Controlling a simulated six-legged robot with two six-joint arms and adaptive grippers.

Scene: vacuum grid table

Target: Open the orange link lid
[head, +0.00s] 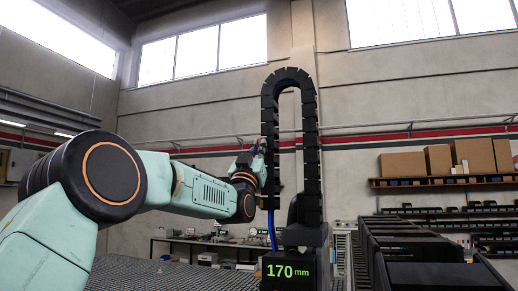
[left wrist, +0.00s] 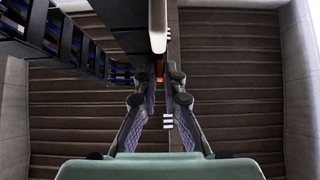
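A small orange piece, seemingly the orange link lid (left wrist: 159,72), shows in the left wrist view just beyond and between my left fingertips. The black cable chain (head: 311,130) stands as a tall upright loop in the head view; the lid cannot be made out there. My left gripper (head: 261,148) is at the left side of the chain's left strand. In the left wrist view my left gripper (left wrist: 163,78) has its fingers partly open with a narrow gap, and I see no clear grip on the lid. My right gripper is not in view.
Dark machinery (head: 400,255) fills the lower right. Cardboard boxes (head: 440,158) sit on a far shelf. Open air surrounds the upper loop.

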